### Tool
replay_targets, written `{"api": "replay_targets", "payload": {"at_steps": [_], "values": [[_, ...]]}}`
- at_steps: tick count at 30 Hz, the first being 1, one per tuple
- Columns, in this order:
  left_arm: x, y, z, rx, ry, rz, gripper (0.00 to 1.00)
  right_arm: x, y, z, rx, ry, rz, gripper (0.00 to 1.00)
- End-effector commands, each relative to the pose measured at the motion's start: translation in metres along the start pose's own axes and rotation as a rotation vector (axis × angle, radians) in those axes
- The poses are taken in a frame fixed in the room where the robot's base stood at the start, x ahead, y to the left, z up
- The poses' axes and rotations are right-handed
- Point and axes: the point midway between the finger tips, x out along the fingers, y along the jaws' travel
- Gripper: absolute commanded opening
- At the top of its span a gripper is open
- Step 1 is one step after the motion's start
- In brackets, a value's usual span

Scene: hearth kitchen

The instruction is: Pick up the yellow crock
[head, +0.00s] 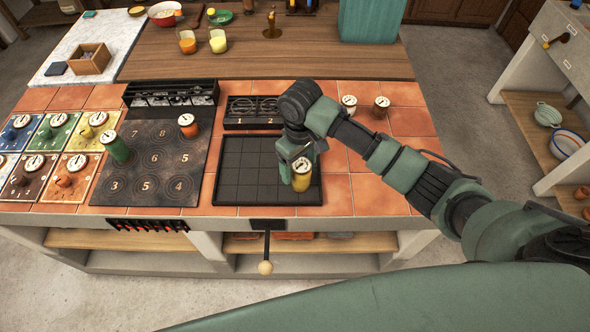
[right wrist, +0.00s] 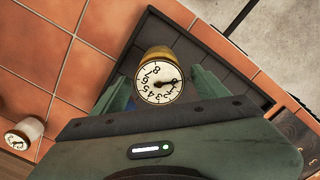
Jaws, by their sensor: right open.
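The yellow crock (head: 302,181) stands upright on the right part of the dark gridded tray (head: 240,196). Its lid carries a white dial. My right gripper (head: 293,172) is at the crock from above, its fingers reaching down beside it. In the right wrist view the crock (right wrist: 159,85) sits between the open fingers of the right gripper (right wrist: 165,88), with its dial facing the camera. I cannot tell whether either finger touches it. My left gripper is not in view.
A black plate with numbered circles (head: 133,186) bears a green crock (head: 115,147) and an orange crock (head: 188,125). Two more dial-topped crocks (head: 349,105) (head: 380,108) stand on the tiles at the right. A lever (head: 266,266) sticks out at the front.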

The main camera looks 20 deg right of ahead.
Motion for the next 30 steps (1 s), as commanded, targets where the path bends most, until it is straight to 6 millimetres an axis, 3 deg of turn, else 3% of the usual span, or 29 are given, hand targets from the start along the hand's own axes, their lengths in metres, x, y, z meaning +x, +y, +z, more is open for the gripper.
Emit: {"api": "replay_targets", "payload": {"at_steps": [12,21,23,29,30], "values": [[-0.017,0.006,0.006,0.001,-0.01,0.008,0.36,0.055,-0.001,0.002,0.001,-0.002,0.0,0.74],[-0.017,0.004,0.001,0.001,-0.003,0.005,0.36,0.062,-0.001,0.002,-0.001,0.001,0.001,0.74],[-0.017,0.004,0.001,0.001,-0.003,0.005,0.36,0.062,-0.001,0.002,-0.001,0.001,0.001,0.6],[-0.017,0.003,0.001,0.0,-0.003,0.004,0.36,0.062,-0.001,0.002,-0.001,0.001,0.001,0.04],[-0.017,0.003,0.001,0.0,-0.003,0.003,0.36,0.062,-0.001,0.002,-0.001,0.001,0.001,0.0]]}}
